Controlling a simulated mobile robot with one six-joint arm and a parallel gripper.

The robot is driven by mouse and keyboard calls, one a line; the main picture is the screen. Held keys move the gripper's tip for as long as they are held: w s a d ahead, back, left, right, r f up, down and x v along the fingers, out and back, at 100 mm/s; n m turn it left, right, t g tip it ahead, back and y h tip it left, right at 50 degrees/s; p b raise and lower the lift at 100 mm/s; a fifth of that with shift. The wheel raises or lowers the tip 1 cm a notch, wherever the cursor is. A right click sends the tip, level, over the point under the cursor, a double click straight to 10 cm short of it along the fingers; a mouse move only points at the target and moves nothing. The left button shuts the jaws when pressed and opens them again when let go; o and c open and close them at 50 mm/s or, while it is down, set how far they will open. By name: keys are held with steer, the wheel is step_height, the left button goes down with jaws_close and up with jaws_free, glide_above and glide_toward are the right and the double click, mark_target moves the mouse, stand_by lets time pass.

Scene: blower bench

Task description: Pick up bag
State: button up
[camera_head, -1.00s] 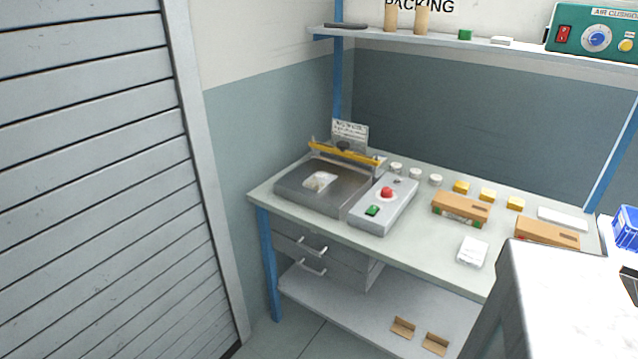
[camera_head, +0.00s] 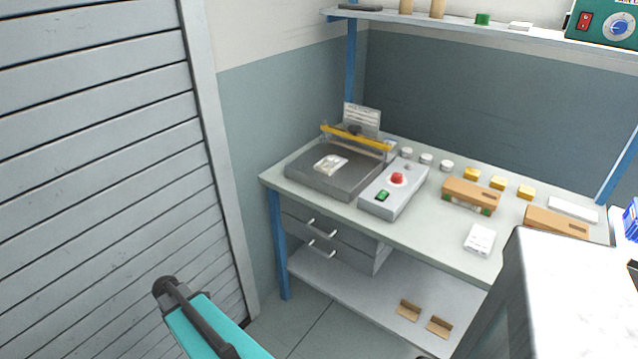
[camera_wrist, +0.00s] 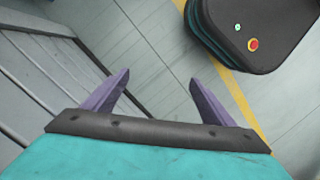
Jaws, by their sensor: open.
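A small clear bag with pale contents (camera_head: 330,163) lies on the dark flat plate of the sealing machine (camera_head: 318,177), at the left end of the bench. My gripper (camera_wrist: 158,85) shows in the wrist view with its two purple fingers spread apart and nothing between them. It points down over the floor, away from the bench. In the head view only a teal and dark part of my arm shows at the bottom; the fingers are not visible there.
The sealer has a raised yellow bar (camera_head: 355,138) behind the plate and a grey control box (camera_head: 394,188) on its right. Brown boxes (camera_head: 470,195) and a white pad (camera_head: 479,239) lie farther right. A shelf (camera_head: 450,37) hangs above. A ribbed shutter (camera_head: 90,150) stands left.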

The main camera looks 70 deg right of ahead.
steer(key=d+r+n+t+h+p, duration=0.1)
steer(key=d+r+n, duration=0.1)
steer(key=d+r, duration=1.1)
steer(key=d+r+n+t+h+p, duration=0.1)
steer(key=d+r+n, duration=0.2)
steer(key=d+r, duration=1.1)
steer(key=s+d+r+n+h, duration=0.1)
steer(key=s+d+r+n, duration=0.1)
steer(key=s+d+r, duration=0.7)
steer(key=s+d+r+n+h+p, duration=0.1)
steer(key=s+d+r+n, duration=0.1)
steer(key=s+d+r, duration=0.7)
steer(key=d+r, duration=0.4)
steer(key=d, duration=0.4)
steer(key=shift+s+r+g, duration=0.15)
steer(key=shift+r+g, duration=0.15)
steer(key=shift+g, duration=0.1)
steer(key=shift+f+p, duration=0.1)
steer(key=shift+p, duration=0.2)
steer(key=p, duration=0.1)
glide_toward(328, 163)
steer(key=shift+a+x, duration=0.1)
steer(key=shift+x, duration=0.65)
steer(key=shift+a+x, duration=0.15)
steer(key=shift+x, duration=0.6)
steer(key=shift+f, duration=0.1)
steer(key=shift+p+x, duration=1.1)
steer(key=shift+x, duration=1.45)
